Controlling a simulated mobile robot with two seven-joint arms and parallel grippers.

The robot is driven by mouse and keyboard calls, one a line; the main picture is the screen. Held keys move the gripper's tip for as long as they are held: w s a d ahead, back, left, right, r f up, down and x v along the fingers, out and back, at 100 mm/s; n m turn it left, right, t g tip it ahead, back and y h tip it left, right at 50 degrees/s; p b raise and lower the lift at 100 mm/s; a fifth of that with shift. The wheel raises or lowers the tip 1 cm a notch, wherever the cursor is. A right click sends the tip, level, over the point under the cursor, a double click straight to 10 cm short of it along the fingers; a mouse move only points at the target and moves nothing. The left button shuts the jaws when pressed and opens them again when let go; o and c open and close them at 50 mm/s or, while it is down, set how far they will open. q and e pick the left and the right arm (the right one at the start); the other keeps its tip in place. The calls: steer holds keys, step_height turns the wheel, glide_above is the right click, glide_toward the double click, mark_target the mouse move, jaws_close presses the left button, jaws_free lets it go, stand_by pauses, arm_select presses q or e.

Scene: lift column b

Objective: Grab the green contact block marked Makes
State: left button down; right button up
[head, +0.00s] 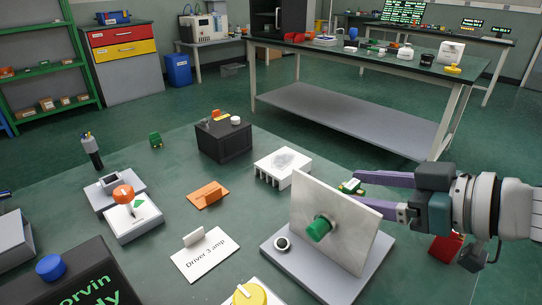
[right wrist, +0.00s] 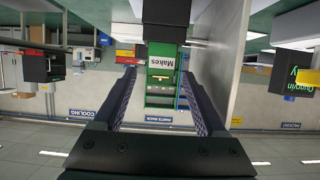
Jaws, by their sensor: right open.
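The green contact block with the white "Makes" label (right wrist: 160,86) shows between the two purple fingers of my right gripper (right wrist: 157,78) in the right wrist view. The fingers stand apart on either side of it. In the head view the green block (head: 350,186) is small and partly hidden behind the grey upright panel (head: 335,220). My right gripper (head: 366,190) comes in from the right, with its fingers behind that panel. The lower finger is partly covered by the panel. My left gripper is not in view.
The panel stands on a grey base and carries a green knob (head: 319,228). A white finned block (head: 283,167), a black box (head: 223,139) and an orange bracket (head: 208,195) stand left of it. A "Driver 3 amp" card (head: 205,254) lies in front. Green tabletop between them is free.

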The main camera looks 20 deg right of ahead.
steer(key=shift+x, duration=0.8)
steer(key=shift+s, duration=0.1)
jaws_close()
